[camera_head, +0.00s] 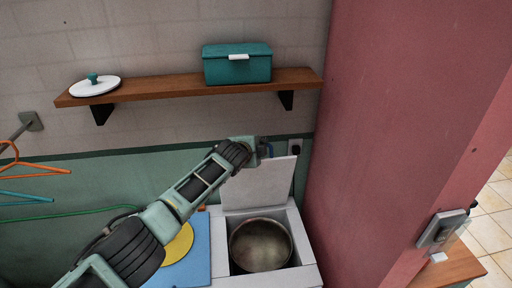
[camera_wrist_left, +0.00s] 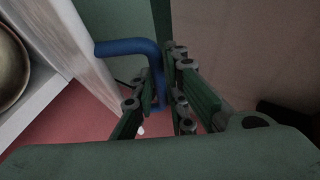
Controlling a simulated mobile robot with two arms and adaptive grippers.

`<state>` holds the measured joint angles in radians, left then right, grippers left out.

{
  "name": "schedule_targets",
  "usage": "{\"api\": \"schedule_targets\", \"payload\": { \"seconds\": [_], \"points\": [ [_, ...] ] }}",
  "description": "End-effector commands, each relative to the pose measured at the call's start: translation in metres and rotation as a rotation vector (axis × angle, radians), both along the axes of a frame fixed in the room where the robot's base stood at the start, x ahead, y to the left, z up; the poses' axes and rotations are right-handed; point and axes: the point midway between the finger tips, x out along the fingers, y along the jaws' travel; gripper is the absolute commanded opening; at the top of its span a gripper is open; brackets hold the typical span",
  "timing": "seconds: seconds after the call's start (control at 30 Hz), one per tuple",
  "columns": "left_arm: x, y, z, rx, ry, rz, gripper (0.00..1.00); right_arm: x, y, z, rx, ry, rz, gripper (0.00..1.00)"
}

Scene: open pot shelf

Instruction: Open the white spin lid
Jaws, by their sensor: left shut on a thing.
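The white lid (camera_head: 258,185) stands raised, close to upright, at the back of a white box (camera_head: 218,240). Its pale panel also shows edge-on in the left wrist view (camera_wrist_left: 85,45). A bent blue handle (camera_wrist_left: 128,47) reaches out beside that panel; a bit of blue shows by the gripper in the head view. My left gripper (camera_wrist_left: 165,88) is shut on the blue handle, with the bar between its fingers. In the head view the left gripper (camera_head: 262,151) is at the lid's top edge, partly hidden by its own wrist. My right gripper is not in view.
A metal pot (camera_head: 261,246) sits in the open box. A wooden shelf (camera_head: 160,92) above holds a teal box (camera_head: 236,70) and a white round lid with a teal knob (camera_head: 95,86). A pink wall (camera_head: 390,120) stands close on the right. Hangers (camera_head: 35,168) hang at left.

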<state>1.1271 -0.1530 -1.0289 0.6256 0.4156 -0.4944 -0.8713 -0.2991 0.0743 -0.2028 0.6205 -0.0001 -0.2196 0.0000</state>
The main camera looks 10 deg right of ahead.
Motion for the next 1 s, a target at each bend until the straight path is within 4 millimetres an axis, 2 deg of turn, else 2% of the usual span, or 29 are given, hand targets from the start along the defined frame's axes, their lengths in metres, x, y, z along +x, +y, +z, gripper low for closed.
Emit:
{"api": "schedule_targets", "payload": {
  "seconds": [0.57,0.6,0.63,1.0],
  "points": [
    [-0.0001,0.0008,-0.0038,0.009,0.027,0.001,0.0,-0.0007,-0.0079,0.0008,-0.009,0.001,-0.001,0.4],
    [-0.0001,0.0008,-0.0039,0.009,0.027,0.001,0.16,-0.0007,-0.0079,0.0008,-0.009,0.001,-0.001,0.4],
    [-0.0001,0.0008,-0.0039,0.009,0.027,0.001,0.18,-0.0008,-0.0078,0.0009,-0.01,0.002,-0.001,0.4],
    [-0.0006,0.0014,-0.0014,0.004,0.026,0.0,0.18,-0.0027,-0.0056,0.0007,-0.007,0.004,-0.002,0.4]
  ]
}}
